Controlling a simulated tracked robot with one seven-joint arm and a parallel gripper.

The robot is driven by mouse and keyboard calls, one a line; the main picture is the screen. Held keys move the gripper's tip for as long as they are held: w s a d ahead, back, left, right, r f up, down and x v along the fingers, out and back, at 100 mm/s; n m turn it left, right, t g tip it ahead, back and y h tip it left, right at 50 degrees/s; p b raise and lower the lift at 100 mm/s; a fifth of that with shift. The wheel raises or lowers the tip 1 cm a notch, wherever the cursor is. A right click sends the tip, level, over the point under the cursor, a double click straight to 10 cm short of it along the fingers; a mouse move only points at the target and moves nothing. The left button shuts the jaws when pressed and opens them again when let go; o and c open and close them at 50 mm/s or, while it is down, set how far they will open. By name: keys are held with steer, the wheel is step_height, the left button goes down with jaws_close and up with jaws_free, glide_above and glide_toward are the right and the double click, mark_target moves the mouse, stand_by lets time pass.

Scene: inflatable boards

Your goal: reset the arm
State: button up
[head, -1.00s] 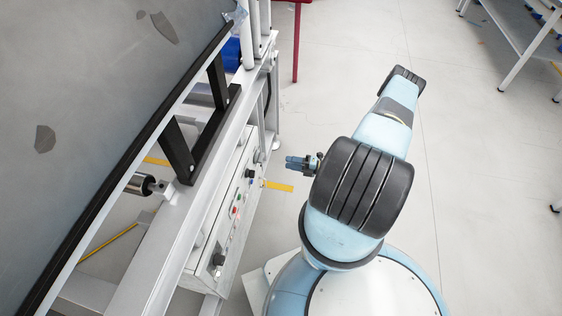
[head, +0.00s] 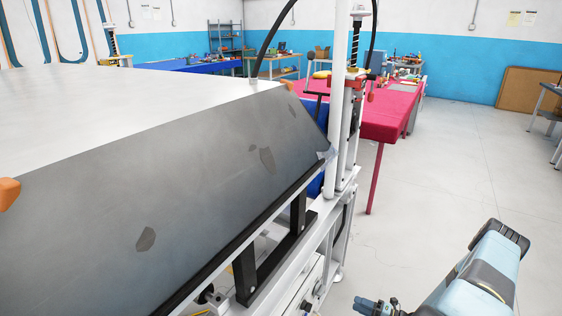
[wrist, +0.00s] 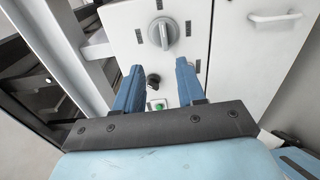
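My arm (head: 480,278) shows at the bottom right in the head view, bent beside the grey machine frame. My gripper (head: 372,306) is at the bottom edge of that view, just right of the frame and partly cut off. In the wrist view my gripper (wrist: 158,66) has its two blue fingers apart with nothing between them. They point at a white control panel (wrist: 200,25) with a grey rotary knob (wrist: 163,32). A black knob (wrist: 153,81) and a green button (wrist: 159,105) show between the fingers. I cannot tell whether the fingers touch the panel.
The machine with a large sloping grey board (head: 190,180) fills the left. A red table (head: 385,110) stands behind it. The light floor (head: 450,160) to the right is clear. A white cabinet door with a handle (wrist: 275,17) is beside the panel.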

steer(key=w+d+r+n+g, duration=0.1)
steer(key=w+r+n+g, duration=0.25)
steer(key=r+n, duration=0.55)
steer(key=w+r+n+g, duration=0.2)
steer(key=r+n+g, duration=0.3)
steer(key=r, duration=0.9)
steer(key=s+a+r+n+g+h, duration=0.1)
steer(key=a+r+n+h, duration=0.15)
steer(key=r, duration=0.45)
steer(key=a+r+n+g+h, duration=0.1)
steer(key=r+n+h, duration=0.1)
steer(key=r+n, duration=0.35)
steer(key=s+a+r+n+g+h, duration=0.1)
steer(key=a+r+n+h, duration=0.1)
steer(key=r, duration=0.7)
steer(key=s+a+r+n+t+h, duration=0.1)
steer(key=s+a+r+n+h, duration=0.15)
steer(key=s+r+n, duration=0.4)
steer(key=s+a+r+n+t+h, duration=0.1)
steer(key=s+a+r+n+h, duration=0.15)
steer(key=r, duration=0.75)
steer(key=s+a+r+n+t+h, duration=0.1)
steer(key=s+r+n+t, duration=0.1)
steer(key=s+r+n, duration=0.2)
steer(key=s+a+r+n+t+h, duration=0.1)
steer(key=s+r+n, duration=0.4)
steer(key=s, duration=0.6)
steer(key=shift+a+r+t+h, duration=0.35)
steer(key=shift+r+t+h, duration=0.25)
steer(key=shift+t, duration=0.45)
